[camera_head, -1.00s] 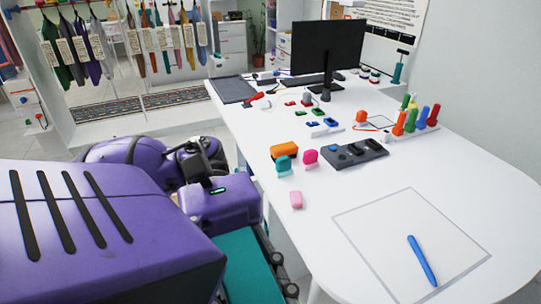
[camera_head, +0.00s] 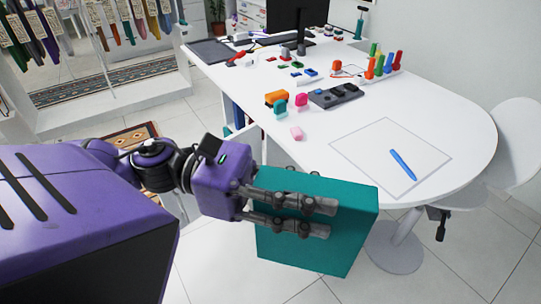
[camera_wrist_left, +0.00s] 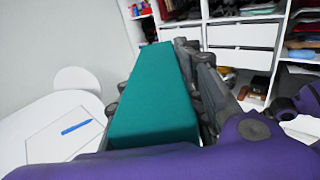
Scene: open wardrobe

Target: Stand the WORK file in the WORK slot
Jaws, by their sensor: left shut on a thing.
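My left gripper (camera_head: 322,217) is shut on a teal box-shaped file (camera_head: 300,255) and holds it in the air in front of the white table. The file is broad and slab-like, and I see no lettering on it. It also shows in the left wrist view (camera_wrist_left: 155,100), running away between the fingers (camera_wrist_left: 200,85). I cannot make out a slot marked WORK in these views. My right gripper is not in view.
The white table (camera_head: 460,130) carries a blue pen (camera_head: 403,165) in a drawn square, a grey block (camera_head: 335,97), stamps and a monitor (camera_head: 297,15). A white chair (camera_head: 515,140) stands at right. White shelves with drawers (camera_wrist_left: 240,35) show in the wrist view.

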